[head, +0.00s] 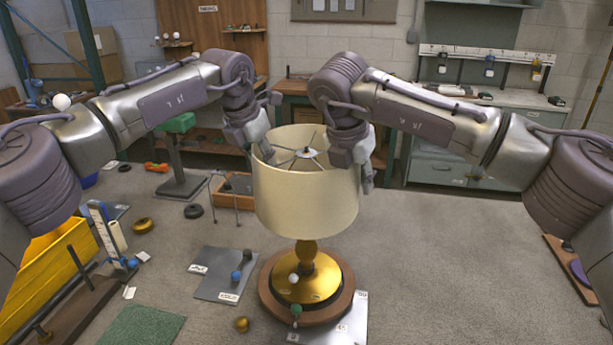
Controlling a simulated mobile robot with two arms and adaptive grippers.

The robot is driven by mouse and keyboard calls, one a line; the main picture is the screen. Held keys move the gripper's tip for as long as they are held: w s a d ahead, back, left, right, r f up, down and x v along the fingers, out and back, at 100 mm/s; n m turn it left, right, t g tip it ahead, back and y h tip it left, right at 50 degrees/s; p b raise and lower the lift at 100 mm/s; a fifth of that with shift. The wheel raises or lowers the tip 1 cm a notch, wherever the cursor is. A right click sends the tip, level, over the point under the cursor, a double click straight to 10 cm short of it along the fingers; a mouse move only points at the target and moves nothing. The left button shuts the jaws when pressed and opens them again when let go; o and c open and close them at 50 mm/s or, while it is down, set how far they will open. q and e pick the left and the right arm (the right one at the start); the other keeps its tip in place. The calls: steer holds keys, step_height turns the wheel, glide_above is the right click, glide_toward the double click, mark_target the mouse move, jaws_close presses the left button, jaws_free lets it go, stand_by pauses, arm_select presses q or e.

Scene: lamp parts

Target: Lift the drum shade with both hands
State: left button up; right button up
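The cream drum shade (300,205) sits upright on the lamp, its open top showing dark spokes and a pale hub. Below it are a brass stem and a round gold foot (318,283) on a wooden disc. My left gripper (264,150) is at the left side of the shade's top rim, its tips partly hidden. My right gripper (361,166) is at the right side of the rim, with one finger over the opening and one outside the wall. Whether either gripper is closed on the rim cannot be told.
A grey mat with small parts (222,275) lies left of the lamp, and a green mat (143,326) lies in front. A yellow bin (45,265) stands at the left. Grey cabinets (440,168) stand behind. The surface right of the lamp is mostly clear.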

arm_select(q)
jaws_close()
arm_select(e)
jaws_close()
arm_select(q)
steer(key=shift+r, duration=0.15)
arm_select(e)
steer(key=shift+r, duration=0.2)
